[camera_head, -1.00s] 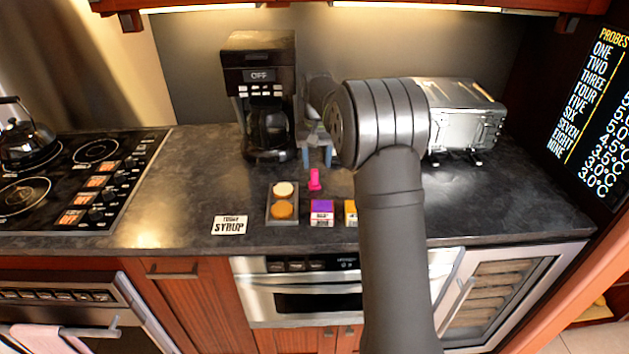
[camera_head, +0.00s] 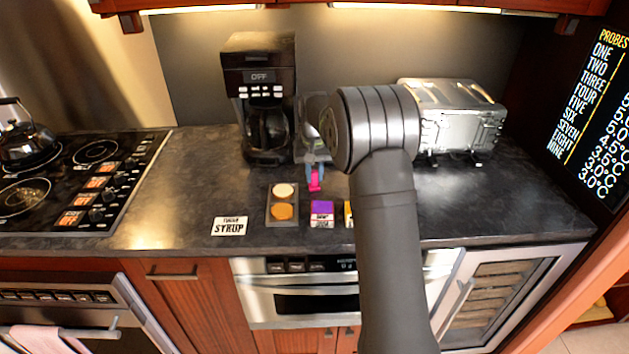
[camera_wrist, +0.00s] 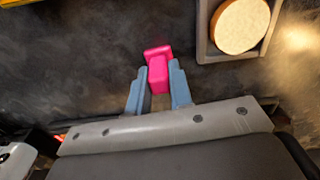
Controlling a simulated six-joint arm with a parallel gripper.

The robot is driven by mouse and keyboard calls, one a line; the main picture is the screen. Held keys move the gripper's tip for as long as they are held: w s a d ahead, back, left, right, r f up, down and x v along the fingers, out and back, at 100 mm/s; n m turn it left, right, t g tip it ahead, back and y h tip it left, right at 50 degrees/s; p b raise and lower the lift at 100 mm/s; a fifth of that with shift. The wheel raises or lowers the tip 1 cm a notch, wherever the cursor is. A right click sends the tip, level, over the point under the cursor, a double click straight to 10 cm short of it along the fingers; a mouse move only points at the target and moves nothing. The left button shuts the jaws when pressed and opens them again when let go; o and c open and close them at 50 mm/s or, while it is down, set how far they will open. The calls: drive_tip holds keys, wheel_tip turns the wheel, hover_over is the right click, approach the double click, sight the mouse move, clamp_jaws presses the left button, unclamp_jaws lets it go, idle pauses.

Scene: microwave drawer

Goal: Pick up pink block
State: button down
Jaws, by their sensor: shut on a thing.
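The pink block (camera_head: 315,181) is on the dark counter, in front of the coffee maker and behind the purple block. In the wrist view the pink block (camera_wrist: 158,72) has a wider end that sticks out beyond the fingertips. My gripper (camera_head: 315,172) is at it, with blue-grey fingers. In the wrist view my gripper (camera_wrist: 159,82) is shut on the narrower part of the block, one finger on each side. I cannot tell whether the block is clear of the counter.
A grey tray (camera_head: 268,218) with two round pieces sits left of the purple block (camera_head: 322,208). A yellow block (camera_head: 348,212) is partly hidden by my arm. The coffee maker (camera_head: 262,95) and a silver toaster (camera_head: 460,115) stand behind. A syrup card (camera_head: 230,226) lies front left.

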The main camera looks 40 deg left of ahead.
sight(314, 171)
drive_tip(key=shift+r, duration=0.1)
drive_tip(key=shift+r, duration=0.6)
wheel_tip(314, 171, up, 3)
drive_tip(key=shift+f, duration=0.1)
drive_tip(key=w+d+r, duration=0.4)
drive_tip(key=d+r, duration=0.2)
drive_tip(key=d, duration=0.4)
drive_tip(key=s+d, duration=0.5)
drive_tip(key=d, duration=0.1)
drive_tip(key=shift+w+a+f, duration=0.1)
drive_tip(key=shift+a+f, duration=0.05)
drive_tip(key=shift+f, duration=3.05)
drive_tip(key=shift+f, duration=0.55)
wheel_tip(314, 171, up, 7)
